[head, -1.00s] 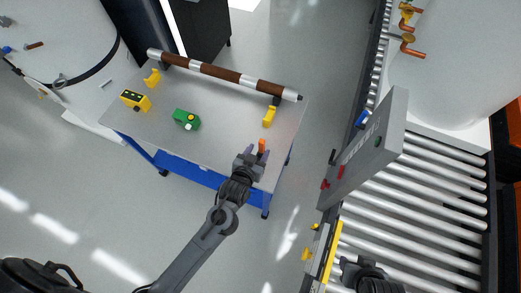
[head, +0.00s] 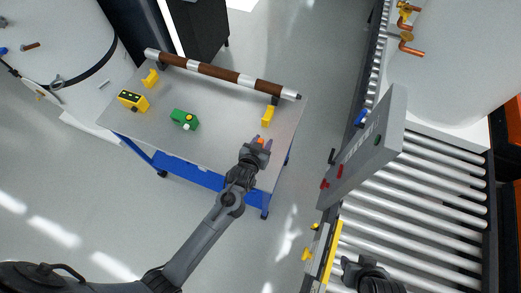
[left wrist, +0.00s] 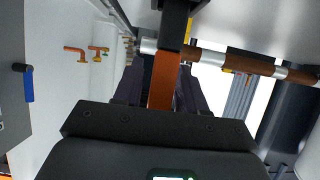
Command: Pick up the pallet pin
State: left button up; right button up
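The pallet pin, which I take to be the small orange piece (head: 261,141), is at the right front part of the grey table. My left gripper (head: 262,143) is at it, with the dark fingers on either side. In the left wrist view the orange bar (left wrist: 164,80) with a black upper part stands between the two fingers (left wrist: 160,88). I cannot tell whether the fingers press on it. My right gripper (head: 362,268) shows only partly at the bottom edge, over the roller conveyor.
The table (head: 225,148) also bears a green item (head: 184,119), a yellow box (head: 132,100), yellow blocks (head: 267,116) and a long brown-and-silver bar (head: 218,72) at the back. A tilted grey panel (head: 372,150) stands by the roller conveyor (head: 420,205). Open floor lies between.

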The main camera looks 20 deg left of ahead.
pick_arm(q)
grip_shut()
jog(key=shift+r, duration=0.1)
